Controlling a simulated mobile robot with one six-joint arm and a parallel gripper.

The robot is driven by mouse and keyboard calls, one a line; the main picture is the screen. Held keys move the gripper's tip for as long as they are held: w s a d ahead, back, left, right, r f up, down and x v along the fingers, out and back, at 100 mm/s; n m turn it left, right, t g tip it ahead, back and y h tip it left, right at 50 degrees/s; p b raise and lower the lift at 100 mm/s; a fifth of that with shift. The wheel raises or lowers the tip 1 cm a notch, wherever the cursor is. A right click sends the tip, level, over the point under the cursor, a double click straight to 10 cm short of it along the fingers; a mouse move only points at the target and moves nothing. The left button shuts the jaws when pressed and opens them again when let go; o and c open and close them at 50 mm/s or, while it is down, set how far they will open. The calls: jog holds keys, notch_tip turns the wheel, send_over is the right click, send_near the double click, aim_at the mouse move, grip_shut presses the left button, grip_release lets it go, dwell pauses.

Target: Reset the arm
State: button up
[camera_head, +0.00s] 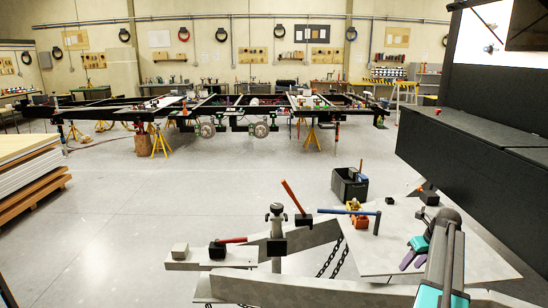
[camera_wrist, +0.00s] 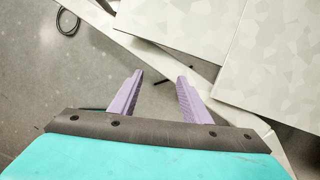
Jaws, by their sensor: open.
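My gripper (camera_head: 411,262) is at the lower right of the head view, with its purple fingers over or close to a pale grey tabletop (camera_head: 480,262); I cannot tell the gap. In the wrist view my gripper (camera_wrist: 160,76) has its two fingers spread apart with nothing between them. Behind the fingers lie pale panel surfaces (camera_wrist: 275,60) and grey floor. My teal and grey arm comes up from the bottom right of the head view.
Hammers, including a blue-handled one (camera_head: 345,212), a black bin (camera_head: 349,185) and small blocks lie near the gripper. A black counter (camera_head: 470,150) stands at the right. The caravan chassis (camera_head: 240,107) is farther back. Stacked panels (camera_head: 30,170) stand left. The middle floor is clear.

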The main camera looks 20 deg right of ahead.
jog(key=w+a+f+n+g+y, duration=0.1)
jog(key=w+a+f+n, duration=0.1)
jog(key=a+f, duration=0.65)
jog(key=w+a+f+n+g+y, duration=0.15)
jog(key=a+f, duration=0.45)
jog(key=a, duration=0.6)
jog(key=w+a+f+n+g, duration=0.1)
jog(key=w+a+f+n, duration=0.1)
jog(key=a+f, duration=0.75)
jog(key=s+a+f+n+g, duration=0.2)
jog(key=s+a+f+n, duration=0.45)
jog(key=a, duration=0.55)
jog(key=s+a+f+n+g, duration=0.35)
jog(key=s+a+f, duration=0.35)
jog(key=s+a, duration=0.4)
jog(key=s+a+f+n+h, duration=0.1)
jog(key=s+a+n, duration=0.1)
jog(key=s+n, duration=0.5)
jog(key=s+a+f+n+h, duration=0.1)
jog(key=s+a+n+h, duration=0.1)
jog(key=s+n, duration=0.6)
jog(key=shift+s+f+n+g, duration=0.15)
jog(key=shift+f+n+g, duration=0.15)
jog(key=shift+n, duration=3.35)
jog(key=shift+a, duration=0.1)
